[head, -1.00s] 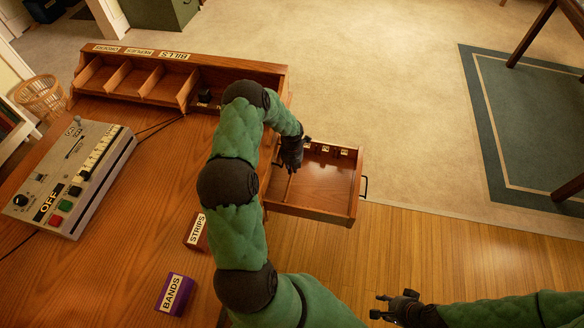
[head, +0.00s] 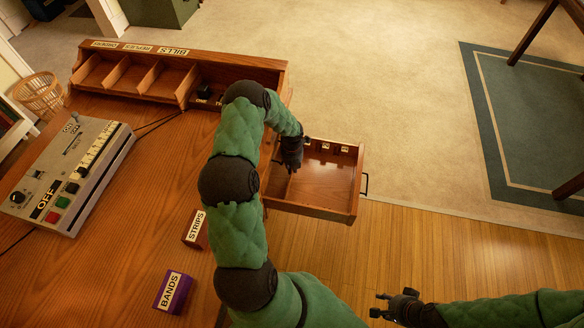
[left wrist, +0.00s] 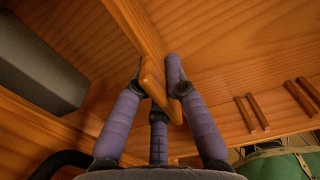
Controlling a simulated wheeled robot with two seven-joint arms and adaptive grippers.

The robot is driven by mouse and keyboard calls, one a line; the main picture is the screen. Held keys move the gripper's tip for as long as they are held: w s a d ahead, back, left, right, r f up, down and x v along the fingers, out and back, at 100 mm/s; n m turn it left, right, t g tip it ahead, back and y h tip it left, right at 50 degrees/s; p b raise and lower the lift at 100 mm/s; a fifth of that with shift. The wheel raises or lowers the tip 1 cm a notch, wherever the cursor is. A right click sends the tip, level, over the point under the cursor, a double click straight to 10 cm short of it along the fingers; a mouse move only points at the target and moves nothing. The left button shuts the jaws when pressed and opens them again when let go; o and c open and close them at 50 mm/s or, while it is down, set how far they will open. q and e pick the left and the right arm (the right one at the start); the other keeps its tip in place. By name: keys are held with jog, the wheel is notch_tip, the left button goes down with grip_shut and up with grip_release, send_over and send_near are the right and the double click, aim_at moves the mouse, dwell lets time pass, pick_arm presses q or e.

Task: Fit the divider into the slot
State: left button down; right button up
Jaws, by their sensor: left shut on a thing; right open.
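In the head view my left gripper (head: 291,160) is low over the left part of the pulled-out wooden drawer (head: 330,212). In the left wrist view its purple fingers (left wrist: 163,85) are shut on the thin wooden divider (left wrist: 154,82). The divider's lower edge is hidden, so I cannot tell whether it sits in a slot. Short paired wooden strips, forming a slot (left wrist: 251,114), show on the drawer wood to the right of the fingers. My right gripper (head: 385,306) is open and empty over the floor at the lower right, apart from the drawer.
The desk (head: 130,215) carries a sorter with labelled compartments (head: 180,65) and a grey control box (head: 70,175). A STRIPS box (head: 196,228) and a purple BANDS box (head: 174,292) stand left of my left arm. The drawer's right part looks empty. Floor to its right is clear.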

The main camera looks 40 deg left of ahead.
pick_arm(q)
jog(key=shift+f, duration=0.2)
jog(key=c, duration=1.2)
grip_release()
notch_tip(320, 180, up, 12)
jog(key=shift+r, duration=0.1)
